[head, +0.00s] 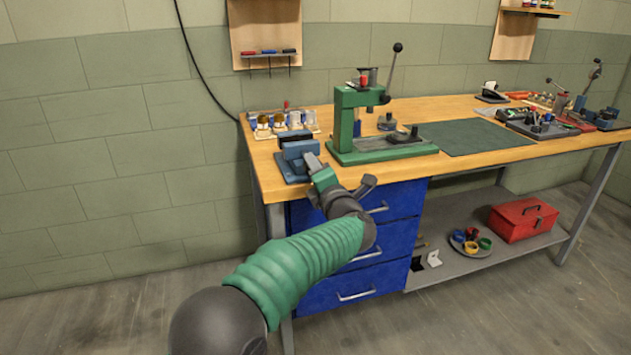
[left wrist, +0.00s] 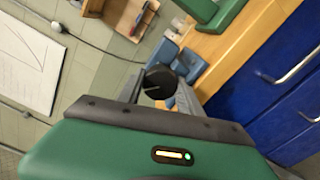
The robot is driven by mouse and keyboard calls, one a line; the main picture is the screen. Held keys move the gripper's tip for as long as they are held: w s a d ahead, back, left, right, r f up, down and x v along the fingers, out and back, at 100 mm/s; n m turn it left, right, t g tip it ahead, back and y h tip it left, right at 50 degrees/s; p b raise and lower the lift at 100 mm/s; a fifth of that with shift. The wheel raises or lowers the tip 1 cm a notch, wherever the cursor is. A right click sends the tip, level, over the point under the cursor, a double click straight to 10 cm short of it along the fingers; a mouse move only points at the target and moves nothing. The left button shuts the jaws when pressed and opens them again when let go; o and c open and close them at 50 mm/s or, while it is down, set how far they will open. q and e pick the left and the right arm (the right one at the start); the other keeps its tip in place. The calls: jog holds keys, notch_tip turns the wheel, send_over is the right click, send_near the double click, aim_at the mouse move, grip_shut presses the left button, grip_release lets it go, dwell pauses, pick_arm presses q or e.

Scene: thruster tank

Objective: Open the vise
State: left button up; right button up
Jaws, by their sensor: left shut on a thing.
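The blue vise (head: 297,150) is mounted at the left front corner of the wooden workbench. My left arm reaches up to it from below, and my left gripper (head: 318,172) is at the vise's front, shut on the vise handle. The handle is mostly hidden by the gripper. In the left wrist view the blue vise (left wrist: 190,64) shows past a dark round end. I cannot tell how far apart the vise jaws stand. My right gripper is not in view.
A green arbor press (head: 345,125) stands on the workbench (head: 450,108) just right of the vise. A rack of small jars (head: 283,122) is behind the vise. Blue drawers (head: 385,225) are below the bench top. A red toolbox (head: 522,220) sits on the lower shelf.

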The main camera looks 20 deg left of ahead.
pick_arm(q)
jog(key=n+b, duration=0.5)
jog(key=f+n+b, duration=0.1)
jog(key=n+b, duration=0.1)
jog(key=n, duration=0.1)
jog(key=shift+b, duration=0.3)
jog(key=shift+n+b, duration=0.8)
jog(key=shift+n, duration=0.2)
jog(key=n+b, duration=0.3)
jog(key=n, duration=0.1)
jog(key=shift+b, duration=0.4)
jog(key=shift+r+n+b, duration=0.2)
jog(key=shift+n+b, duration=1.1)
jog(key=shift+n, duration=0.9)
